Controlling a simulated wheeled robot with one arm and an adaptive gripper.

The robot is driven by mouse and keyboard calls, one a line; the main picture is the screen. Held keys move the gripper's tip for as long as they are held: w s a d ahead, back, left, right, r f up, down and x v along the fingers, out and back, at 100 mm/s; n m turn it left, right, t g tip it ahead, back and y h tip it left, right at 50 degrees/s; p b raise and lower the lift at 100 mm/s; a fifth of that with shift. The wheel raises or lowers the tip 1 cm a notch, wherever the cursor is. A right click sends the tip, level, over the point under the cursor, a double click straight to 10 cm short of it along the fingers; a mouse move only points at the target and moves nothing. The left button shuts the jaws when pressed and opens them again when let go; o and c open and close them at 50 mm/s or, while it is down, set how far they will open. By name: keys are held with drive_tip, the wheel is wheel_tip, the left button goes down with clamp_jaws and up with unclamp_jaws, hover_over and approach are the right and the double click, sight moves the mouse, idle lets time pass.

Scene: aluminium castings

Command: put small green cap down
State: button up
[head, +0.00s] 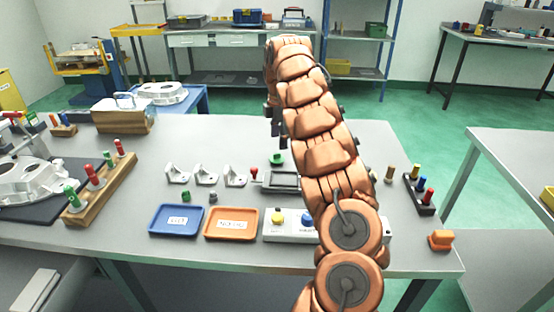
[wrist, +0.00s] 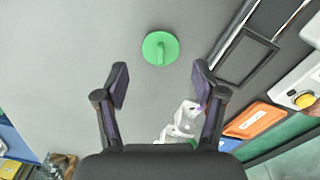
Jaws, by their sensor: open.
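A round green cap (wrist: 160,48) with a raised grip lies on the grey tabletop in the wrist view, just beyond my fingertips. It also shows in the head view (head: 276,158), behind the grey fixture. My gripper (wrist: 160,72) is open, with its fingers apart and nothing between them. In the head view it is mostly hidden by my arm. A second, smaller dark green piece (head: 185,196) stands in front of the white brackets. I cannot tell from size alone which green piece the task names.
The grey fixture (head: 284,181) with a red-knobbed lever stands close to the cap. White brackets (head: 206,175), a blue tray (head: 152,234), an orange tray (head: 207,237) and a button panel (head: 270,238) lie nearer the front. Bare tabletop surrounds the cap on its left in the wrist view.

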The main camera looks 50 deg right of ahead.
sight(278, 154)
drive_tip(key=shift+a+f+p, duration=0.2)
drive_tip(key=shift+f+p, duration=0.5)
drive_tip(key=shift+f, duration=2.5)
drive_tip(key=c, duration=0.6)
drive_tip(key=shift+r, duration=0.1)
